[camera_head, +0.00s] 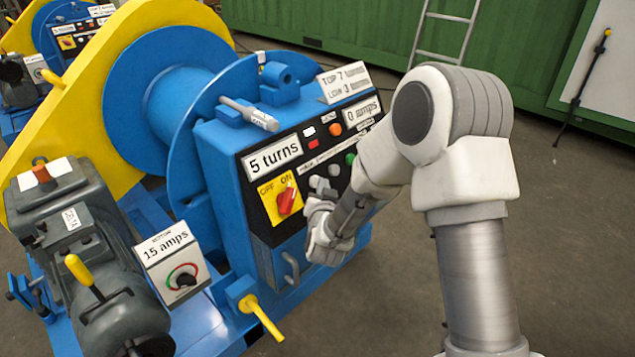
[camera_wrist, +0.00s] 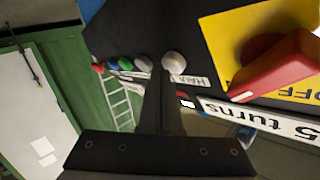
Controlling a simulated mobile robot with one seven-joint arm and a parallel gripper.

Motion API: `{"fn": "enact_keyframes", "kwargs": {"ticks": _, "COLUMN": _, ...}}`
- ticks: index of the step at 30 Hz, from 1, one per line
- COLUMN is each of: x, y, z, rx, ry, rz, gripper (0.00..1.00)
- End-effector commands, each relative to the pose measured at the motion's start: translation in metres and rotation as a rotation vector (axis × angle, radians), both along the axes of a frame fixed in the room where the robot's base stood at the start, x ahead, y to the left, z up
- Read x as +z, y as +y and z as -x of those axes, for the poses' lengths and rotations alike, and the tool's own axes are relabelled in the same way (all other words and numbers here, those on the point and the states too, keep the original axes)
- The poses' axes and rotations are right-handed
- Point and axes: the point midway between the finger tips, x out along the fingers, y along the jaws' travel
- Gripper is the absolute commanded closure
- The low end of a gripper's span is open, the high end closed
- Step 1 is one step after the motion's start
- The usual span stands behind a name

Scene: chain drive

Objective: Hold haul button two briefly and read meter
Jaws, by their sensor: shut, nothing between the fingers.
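A blue winch cabinet (camera_head: 225,190) carries a black control panel with a row of round buttons. A grey button (camera_head: 334,170) and a green button (camera_head: 350,158) show beside my gripper (camera_head: 318,192) in the head view. In the wrist view my gripper (camera_wrist: 164,75) is shut and empty, its tips at a pale round button (camera_wrist: 174,62) near a "HAUL" label (camera_wrist: 190,80). I cannot tell whether they touch. The amp meter (camera_head: 362,112) reads "0 amps". The turns display (camera_head: 272,155) reads "5 turns".
A red OFF/ON switch (camera_head: 286,200) sits on a yellow plate near my gripper. A card (camera_head: 344,82) reads "TOP 7" and "LOW 3". A motor dial box (camera_head: 170,262) is marked "15 amps". A yellow lever (camera_head: 262,318) sticks out low in front.

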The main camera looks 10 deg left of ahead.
Motion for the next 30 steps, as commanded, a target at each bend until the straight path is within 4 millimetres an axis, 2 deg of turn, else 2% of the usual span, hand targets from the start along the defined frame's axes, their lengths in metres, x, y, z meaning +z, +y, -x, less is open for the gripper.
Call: {"fn": "enact_keyframes", "kwargs": {"ticks": 30, "x": -0.0042, "y": 0.0063, "z": -0.0045, "rx": 0.000, "ry": 0.001, "rz": 0.000, "gripper": 1.00}}
